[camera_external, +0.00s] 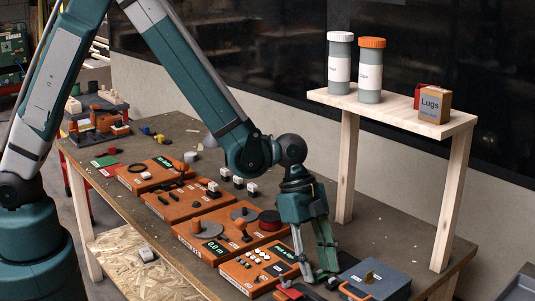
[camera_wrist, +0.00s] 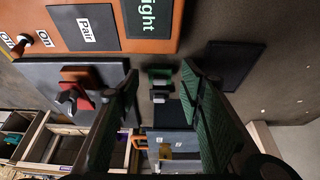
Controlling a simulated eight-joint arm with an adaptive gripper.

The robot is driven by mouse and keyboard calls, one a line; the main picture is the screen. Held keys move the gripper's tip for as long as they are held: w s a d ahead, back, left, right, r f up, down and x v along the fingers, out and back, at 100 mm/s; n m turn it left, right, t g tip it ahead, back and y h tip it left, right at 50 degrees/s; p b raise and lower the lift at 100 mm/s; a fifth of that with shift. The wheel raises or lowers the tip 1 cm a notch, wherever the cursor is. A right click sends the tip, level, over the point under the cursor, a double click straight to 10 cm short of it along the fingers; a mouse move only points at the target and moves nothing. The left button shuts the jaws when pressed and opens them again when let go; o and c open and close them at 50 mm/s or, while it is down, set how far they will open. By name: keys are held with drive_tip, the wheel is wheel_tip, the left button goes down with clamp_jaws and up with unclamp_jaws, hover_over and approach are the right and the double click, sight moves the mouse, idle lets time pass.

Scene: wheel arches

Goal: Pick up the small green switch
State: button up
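The small green switch (camera_wrist: 160,74) shows in the wrist view as a small green block near a black block (camera_wrist: 160,95). It appears between the tips of my gripper (camera_wrist: 159,72), whose two green textured fingers stand apart on either side of it. Whether the fingers touch it or are still above it, I cannot tell. In the external view my gripper (camera_external: 320,275) points down at the front right of the bench, beside the orange panels. I cannot make out the green switch there; the fingers may hide it.
A blue-grey toolbox (camera_external: 378,277) with an orange handle stands close right of my gripper. An orange panel with a "Pair" label (camera_wrist: 84,26) and a red lever part on a grey plate (camera_wrist: 78,92) lie left. A dark flat plate (camera_wrist: 236,62) lies right. A wooden shelf (camera_external: 390,106) rises behind.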

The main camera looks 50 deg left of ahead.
drive_tip(key=shift+c, duration=0.3)
drive_tip(key=c, duration=0.7)
drive_tip(key=shift+r, duration=0.2)
drive_tip(key=shift+r+p, duration=0.7)
drive_tip(key=shift+r, duration=4.1)
